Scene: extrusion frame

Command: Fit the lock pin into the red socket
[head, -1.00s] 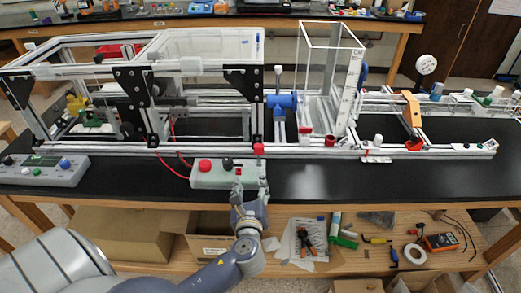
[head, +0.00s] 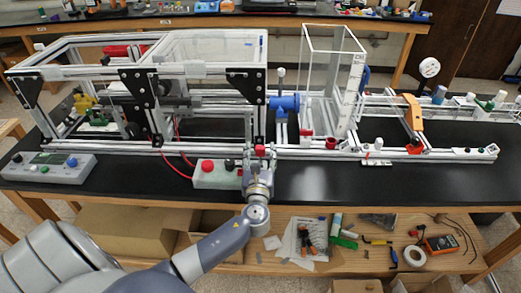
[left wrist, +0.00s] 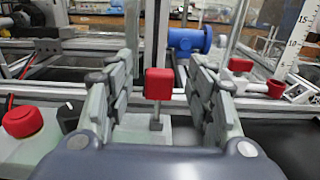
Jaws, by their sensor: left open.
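The lock pin, a red square head on a thin grey shank, stands upright at the right end of a pale control box (head: 212,176). In the left wrist view the red head (left wrist: 159,84) lies between the two fingers, with gaps on both sides. My left gripper (left wrist: 160,95) is open around the pin. In the head view the gripper (head: 259,160) covers most of the pin. A red cup on the frame's front rail, which looks like the red socket (head: 331,142), is to the right; it also shows in the left wrist view (left wrist: 276,89). My right gripper is out of view.
The box carries a red button (left wrist: 22,120) and a black knob. Behind it runs the aluminium extrusion frame (head: 205,147), with a blue cylinder (head: 284,103) and a clear tank (head: 328,85). Black tabletop (head: 330,182) is clear to the right.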

